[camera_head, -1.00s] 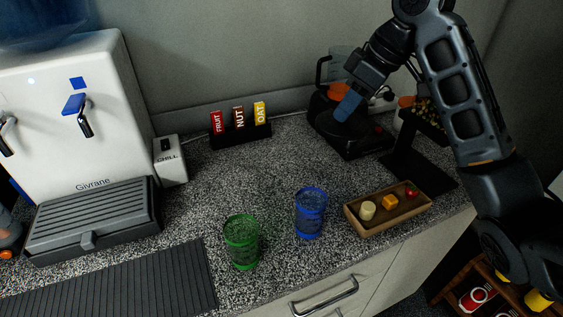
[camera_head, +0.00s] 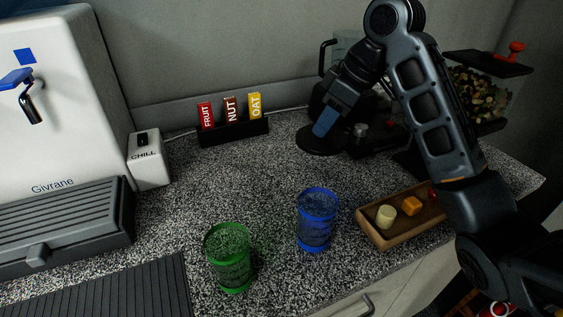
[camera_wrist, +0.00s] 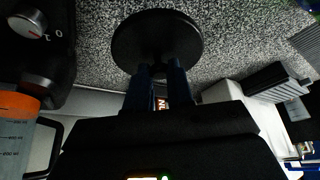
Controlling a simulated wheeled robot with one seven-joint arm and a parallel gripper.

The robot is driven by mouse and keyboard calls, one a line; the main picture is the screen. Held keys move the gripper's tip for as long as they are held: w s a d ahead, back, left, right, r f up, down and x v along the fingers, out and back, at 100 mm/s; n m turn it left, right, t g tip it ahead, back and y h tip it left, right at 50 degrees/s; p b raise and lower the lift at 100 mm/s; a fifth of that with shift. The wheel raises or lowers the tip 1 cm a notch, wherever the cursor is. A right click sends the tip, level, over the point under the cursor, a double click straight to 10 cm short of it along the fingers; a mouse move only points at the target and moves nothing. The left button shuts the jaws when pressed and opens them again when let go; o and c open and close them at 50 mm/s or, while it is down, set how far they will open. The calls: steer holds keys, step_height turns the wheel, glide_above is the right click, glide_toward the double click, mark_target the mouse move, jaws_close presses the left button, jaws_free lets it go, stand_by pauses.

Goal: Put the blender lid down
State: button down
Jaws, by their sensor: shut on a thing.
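The blender lid (camera_head: 319,142) is a flat black disc, seen left of the black blender base (camera_head: 378,138) at the back of the counter. In the wrist view the lid (camera_wrist: 180,38) hangs beyond my fingertips with speckled counter around it. My gripper (camera_head: 325,124) points down and is shut on the middle of the lid; its fingers also show in the wrist view (camera_wrist: 157,70). I cannot tell whether the lid touches the counter. The blender's clear jug (camera_wrist: 15,135) with an orange part shows at the wrist view's left, beside the knob on the dark base.
A black holder (camera_head: 234,132) with fruit, nut and oat packets stands left of the lid. A blue glass (camera_head: 317,222), a green glass (camera_head: 230,262) and a wooden tray (camera_head: 385,240) with food pieces stand in front. The speckled counter (camera_head: 262,172) between is clear.

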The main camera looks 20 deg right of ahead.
mark_target(304, 138)
steer(key=w+a+f, duration=0.1)
steer(key=a, duration=0.1)
steer(key=w+a+f, duration=0.4)
steer(key=a, duration=0.1)
steer(key=shift+f+p, duration=0.2)
steer(key=shift+p, duration=0.15)
steer(key=shift+a+f, duration=0.1)
steer(key=shift+f, duration=1.85)
steer(key=shift+f, duration=0.1)
steer(key=c, duration=1)
jaws_free()
steer(key=v, duration=1.2)
